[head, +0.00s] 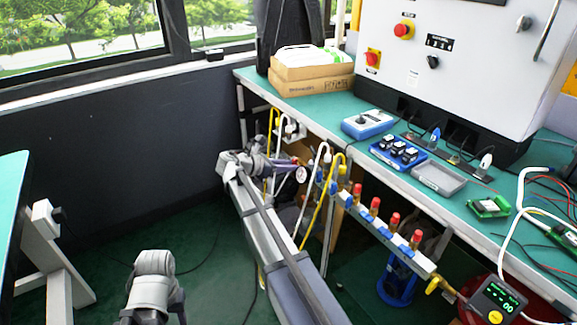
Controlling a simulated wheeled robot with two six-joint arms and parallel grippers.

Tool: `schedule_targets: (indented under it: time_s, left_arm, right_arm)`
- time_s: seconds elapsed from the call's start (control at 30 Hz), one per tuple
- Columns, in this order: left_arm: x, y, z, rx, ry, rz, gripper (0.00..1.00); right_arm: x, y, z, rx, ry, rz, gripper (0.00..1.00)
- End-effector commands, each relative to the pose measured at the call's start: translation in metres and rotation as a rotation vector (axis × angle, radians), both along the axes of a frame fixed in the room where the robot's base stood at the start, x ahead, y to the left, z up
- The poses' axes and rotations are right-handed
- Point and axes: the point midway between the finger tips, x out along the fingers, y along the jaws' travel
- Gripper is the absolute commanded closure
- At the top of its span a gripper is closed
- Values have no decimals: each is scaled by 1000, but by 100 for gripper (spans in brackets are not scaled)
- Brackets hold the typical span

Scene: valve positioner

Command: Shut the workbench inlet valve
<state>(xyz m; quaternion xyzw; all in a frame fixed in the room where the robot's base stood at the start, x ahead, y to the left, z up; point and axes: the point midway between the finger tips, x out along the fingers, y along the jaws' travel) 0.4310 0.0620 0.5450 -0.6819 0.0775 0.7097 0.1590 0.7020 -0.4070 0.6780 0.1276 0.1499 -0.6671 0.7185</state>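A pipe manifold (365,212) runs along the front edge of the green workbench (415,195), with several red-capped fittings and blue parts on it. A small round white-faced part with a reddish rim (301,175) shows at its far left end. I cannot tell for sure which part is the inlet valve. My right gripper (290,166) is at that left end, close beside the round part. Its fingers are small and overlap the parts behind, so contact and opening cannot be made out. My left arm shows at the bottom left, and its gripper is out of view.
Yellow hoses (325,215) and white hoses hang near my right gripper. A white control cabinet (460,60), cardboard boxes (310,82) and a grey tray (438,180) stand on the bench. A handheld meter (497,298) is at the lower right. Floor at left is mostly clear.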

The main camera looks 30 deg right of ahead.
Motion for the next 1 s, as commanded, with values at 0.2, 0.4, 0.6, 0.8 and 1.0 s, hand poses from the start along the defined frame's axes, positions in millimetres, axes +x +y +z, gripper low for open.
schedule_targets:
  time_s: [0.2,0.4,0.6,0.8,1.0]
  left_arm:
    - [0,0,0,0,0,0,50]
    - [0,0,4,0,0,0,50]
    - [0,0,18,-1,1,2,50]
    - [0,0,28,-2,2,2,50]
    - [0,-1,30,-3,2,3,50]
  right_arm:
    - [1,-1,1,-2,-1,1,57]
    - [1,6,5,-2,-2,2,57]
    - [-2,35,19,-2,-1,4,57]
    - [-4,61,28,-2,-1,2,57]
    - [-5,71,31,-2,-1,1,57]
